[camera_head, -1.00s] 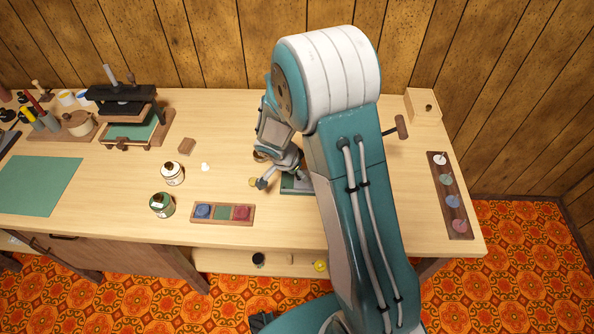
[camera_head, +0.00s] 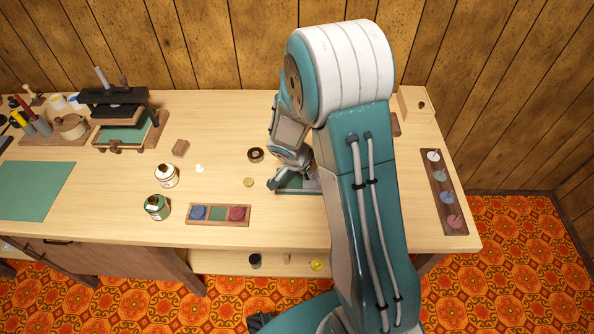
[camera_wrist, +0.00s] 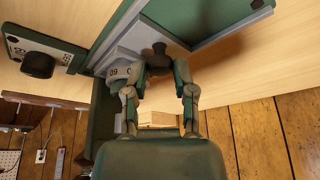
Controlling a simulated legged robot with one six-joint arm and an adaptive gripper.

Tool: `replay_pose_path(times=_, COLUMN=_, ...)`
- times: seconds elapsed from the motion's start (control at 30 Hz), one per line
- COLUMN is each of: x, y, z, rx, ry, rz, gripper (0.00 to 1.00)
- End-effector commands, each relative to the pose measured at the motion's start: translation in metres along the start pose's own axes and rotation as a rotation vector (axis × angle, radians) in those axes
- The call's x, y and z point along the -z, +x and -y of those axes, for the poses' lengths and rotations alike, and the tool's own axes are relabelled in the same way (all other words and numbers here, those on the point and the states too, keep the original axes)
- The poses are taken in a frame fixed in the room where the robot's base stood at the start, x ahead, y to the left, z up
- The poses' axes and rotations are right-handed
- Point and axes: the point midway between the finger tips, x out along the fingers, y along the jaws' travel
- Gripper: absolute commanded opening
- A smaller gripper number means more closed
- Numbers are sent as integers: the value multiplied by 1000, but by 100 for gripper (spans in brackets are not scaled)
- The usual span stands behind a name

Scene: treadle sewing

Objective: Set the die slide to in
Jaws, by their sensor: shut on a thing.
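A green-based press (camera_head: 297,183) stands on the table beneath my arm, which hides most of it in the head view. In the wrist view its grey slide part (camera_wrist: 135,38), with dark figures on a pale dial, carries a small dark knob (camera_wrist: 158,58). My gripper (camera_wrist: 158,72) has one finger on each side of this knob and is shut on it. In the head view my gripper (camera_head: 288,178) is low over the green base, partly hidden by my arm. The slide's exact position along its track cannot be told.
A dark ring (camera_head: 256,154) and a brass disc (camera_head: 249,182) lie just left of my gripper. A palette strip (camera_head: 444,192) lies at the right. Bare tabletop lies between.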

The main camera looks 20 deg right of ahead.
Motion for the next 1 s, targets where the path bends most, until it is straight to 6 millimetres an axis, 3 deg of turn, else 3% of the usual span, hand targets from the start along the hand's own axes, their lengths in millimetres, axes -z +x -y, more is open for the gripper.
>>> replay_pose_path(times=0.17, x=3, y=1, z=-2, rx=-9, ry=2, rz=-4, gripper=0)
replay_pose_path(times=0.2, x=3, y=1, z=-3, rx=-9, ry=2, rz=-4, gripper=39)
replay_pose_path(times=0.27, x=3, y=1, z=-3, rx=-9, ry=2, rz=-3, gripper=66)
replay_pose_path(times=0.3, x=3, y=1, z=-3, rx=-8, ry=2, rz=-3, gripper=69)
replay_pose_path(times=0.73, x=1, y=-6, z=-1, rx=-5, ry=0, rz=-6, gripper=69)
replay_pose_path(times=1.0, x=2, y=-54, z=0, rx=-2, ry=1, rz=-7, gripper=69)
